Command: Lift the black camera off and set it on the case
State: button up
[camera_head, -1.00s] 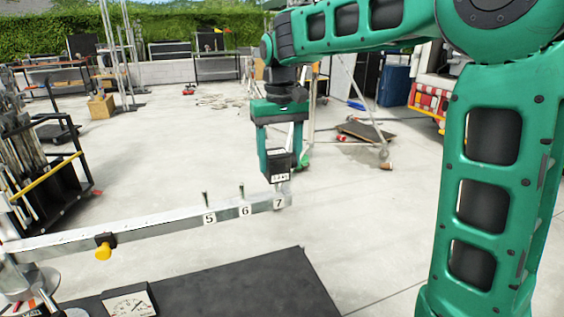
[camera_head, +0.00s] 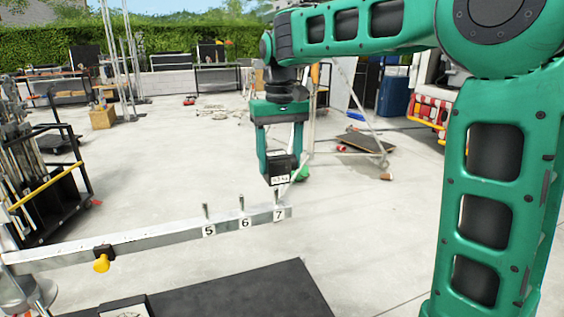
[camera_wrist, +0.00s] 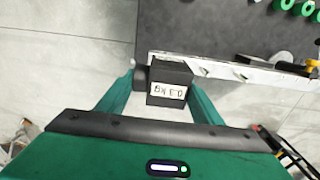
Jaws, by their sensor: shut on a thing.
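The black camera (camera_head: 278,167) is a small dark block with a white weight label, which reads 0.3 kg in the wrist view (camera_wrist: 170,76). My gripper (camera_head: 280,172) points down and is shut on it, one green finger on each side. The camera hangs just above the upright pin marked 7, at the right end of a silver bar (camera_head: 160,233). The pin's top shows below it; whether they touch is hard to tell. A flat black top (camera_head: 250,292) lies below and in front of the bar; I cannot tell for sure that it is the case.
Bare pins marked 5 and 6 stand on the bar to the left. A yellow knob (camera_head: 101,263) hangs from the bar. A dial box (camera_head: 125,308) sits on the black top, whose right part is clear. A black rack (camera_head: 40,190) stands at left. Concrete floor is open at right.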

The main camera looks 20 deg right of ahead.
aim_at(280, 152)
jog(key=shift+r, duration=0.15)
notch_tip(280, 152, up, 13)
dwell(2.3)
